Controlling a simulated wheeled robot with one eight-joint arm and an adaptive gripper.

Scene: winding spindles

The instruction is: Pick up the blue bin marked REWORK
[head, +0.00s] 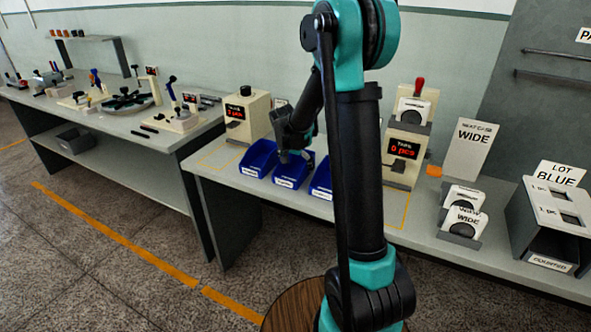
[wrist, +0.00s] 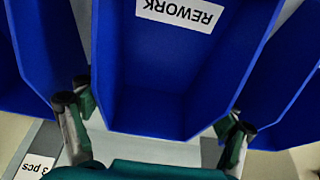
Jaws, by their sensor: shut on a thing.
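The blue bin marked REWORK (wrist: 170,75) fills the middle of the wrist view, its white label upside down at the top. My gripper (wrist: 153,118) has one finger on each side of the bin's near end and is shut on it. In the head view my gripper (head: 291,154) points down at the middle blue bin (head: 290,176) of three on the bench. I cannot tell whether the bin is clear of the bench top. My arm hides part of the right bin.
A blue bin (head: 257,160) stands close on the left and another (head: 319,182) close on the right. Behind are cream units with red displays, one on the left (head: 247,116) and one on the right (head: 403,152). White WIDE-marked holders (head: 463,218) stand further right.

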